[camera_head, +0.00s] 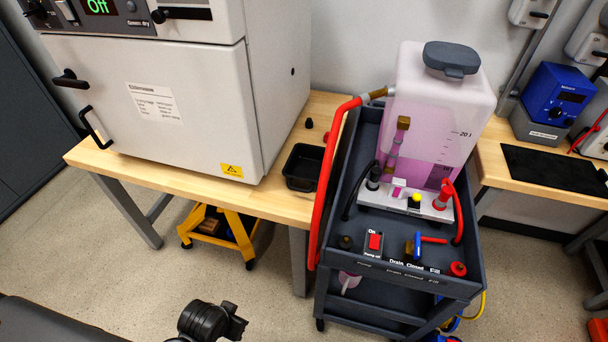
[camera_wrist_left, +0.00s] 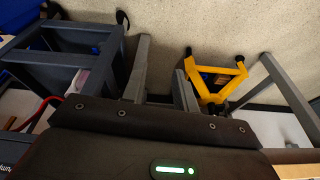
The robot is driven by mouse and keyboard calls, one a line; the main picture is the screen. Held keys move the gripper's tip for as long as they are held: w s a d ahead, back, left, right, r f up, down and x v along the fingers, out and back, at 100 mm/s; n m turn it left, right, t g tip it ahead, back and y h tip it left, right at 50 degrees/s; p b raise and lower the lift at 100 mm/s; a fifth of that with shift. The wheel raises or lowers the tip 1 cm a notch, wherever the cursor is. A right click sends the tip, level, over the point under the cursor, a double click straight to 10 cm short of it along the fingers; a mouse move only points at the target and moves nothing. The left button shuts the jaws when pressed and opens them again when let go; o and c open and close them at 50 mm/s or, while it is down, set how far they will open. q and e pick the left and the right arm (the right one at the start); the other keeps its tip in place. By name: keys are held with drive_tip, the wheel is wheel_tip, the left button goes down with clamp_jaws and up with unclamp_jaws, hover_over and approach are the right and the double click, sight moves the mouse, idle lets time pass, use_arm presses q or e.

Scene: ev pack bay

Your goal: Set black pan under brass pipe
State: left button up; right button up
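The black pan (camera_head: 303,167) is an empty-looking rectangular tray on the wooden bench, between the white oven and the cart. A brass pipe end (camera_head: 381,92) sits at the top of a red hose beside the tank. An upright brass fitting (camera_head: 403,124) also stands in front of the tank; which one the task means I cannot tell. A black part of my left arm (camera_head: 210,320) shows at the bottom of the head view, well short of the pan. My right gripper is out of view.
The white oven (camera_head: 150,100) covers most of the bench (camera_head: 250,195). The red hose (camera_head: 325,190) hangs between pan and cart. The dark cart (camera_head: 470,275) bears the pink-filled tank (camera_head: 440,110). A yellow step stool (camera_head: 240,235) is under the bench. The floor in front is clear.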

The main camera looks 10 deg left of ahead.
use_arm(q)
drive_tip(key=w+d+r+n+t, duration=0.1)
drive_tip(key=w+r+t, duration=0.2)
drive_tip(key=w+r, duration=0.6)
drive_tip(key=w+d+r+t+h, duration=0.1)
drive_tip(key=w+r+t, duration=0.35)
drive_tip(key=w, duration=0.85)
drive_tip(key=w+d+r+n+t, duration=0.1)
drive_tip(key=w+r+t, duration=0.2)
drive_tip(key=w+r, duration=0.65)
drive_tip(key=shift+s+f+p+x, duration=0.1)
drive_tip(key=shift+f+p+x, duration=0.15)
drive_tip(key=shift+x, duration=1.85)
drive_tip(key=shift+s+f+p+x, duration=0.1)
drive_tip(key=shift+f+x, duration=0.1)
drive_tip(key=shift+x, duration=1.9)
drive_tip(key=shift+s+f+p+x, duration=0.1)
drive_tip(key=shift+f+p+x, duration=0.15)
drive_tip(key=shift+x, duration=1.8)
clamp_jaws()
